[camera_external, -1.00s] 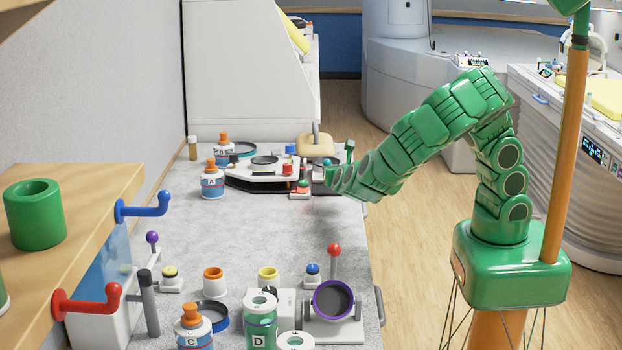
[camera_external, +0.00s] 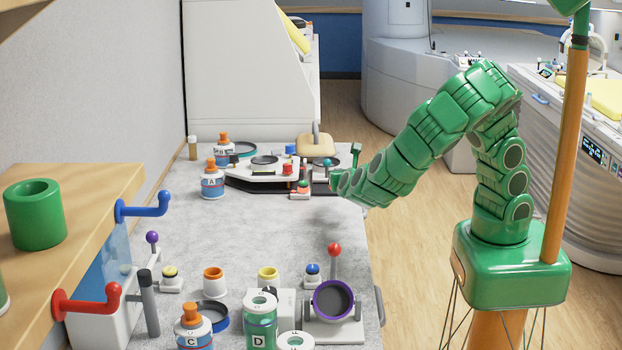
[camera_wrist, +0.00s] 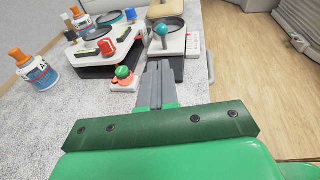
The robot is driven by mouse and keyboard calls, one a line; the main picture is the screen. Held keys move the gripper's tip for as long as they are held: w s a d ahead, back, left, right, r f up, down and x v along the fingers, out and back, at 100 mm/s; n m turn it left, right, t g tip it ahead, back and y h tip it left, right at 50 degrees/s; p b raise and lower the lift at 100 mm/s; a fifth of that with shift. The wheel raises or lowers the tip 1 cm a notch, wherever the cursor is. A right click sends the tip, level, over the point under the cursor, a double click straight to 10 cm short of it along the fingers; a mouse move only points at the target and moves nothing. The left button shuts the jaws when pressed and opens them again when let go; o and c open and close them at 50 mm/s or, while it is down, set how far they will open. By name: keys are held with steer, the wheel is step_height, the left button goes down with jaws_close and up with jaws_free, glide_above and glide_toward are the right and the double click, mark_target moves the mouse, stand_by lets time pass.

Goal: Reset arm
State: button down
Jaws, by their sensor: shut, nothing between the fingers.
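My green arm reaches left over the grey counter (camera_external: 250,235) in the external view. My gripper shows in the wrist view (camera_wrist: 157,82) with its two grey fingers together and nothing between them. In the external view the fingers are hard to see at the arm's left end. A small stand with a green and red top (camera_wrist: 123,76) is just left of the fingertips. A white device with a teal ball-topped lever (camera_wrist: 163,33) lies just beyond them. I cannot tell from the views how high the fingers are above the counter.
A white device with a red knob (camera_external: 287,169) and a bottle marked A (camera_external: 212,180) stand left of my gripper. Bottles C (camera_external: 193,327) and D (camera_external: 260,322) and a purple-rimmed bowl (camera_external: 333,300) are at the front. The counter's middle is clear.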

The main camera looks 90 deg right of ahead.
steer(key=shift+s+f+m+g, duration=0.25)
steer(key=shift+m+g, duration=0.05)
steer(key=shift+m, duration=0.2)
steer(key=a+m+y, duration=0.1)
steer(key=s+a+f+m+g+y, duration=0.1)
steer(key=m, duration=0.1)
steer(key=s+a+f+m+g+y, duration=0.1)
steer(key=m+y, duration=0.1)
steer(key=a+m+y, duration=0.2)
steer(key=a, duration=0.1)
steer(key=a+m+y, duration=0.2)
steer(key=a+m, duration=0.1)
steer(key=shift+w+a+y, duration=0.1)
steer(key=shift+a+y, duration=0.1)
steer(key=shift+y, duration=0.2)
steer(key=w+a+r+m+t+y, duration=0.1)
steer(key=a+r+m+t+y, duration=0.1)
steer(key=a+r+m+y, duration=0.7)
steer(key=s+d+r+g+h, duration=0.1)
steer(key=s+d, duration=0.3)
steer(key=s, duration=0.9)
steer(key=s+d+r+g+h, duration=0.1)
steer(key=s+d+g, duration=0.2)
steer(key=s, duration=1)
steer(key=shift+d+r, duration=0.25)
steer(key=shift+d, duration=0.85)
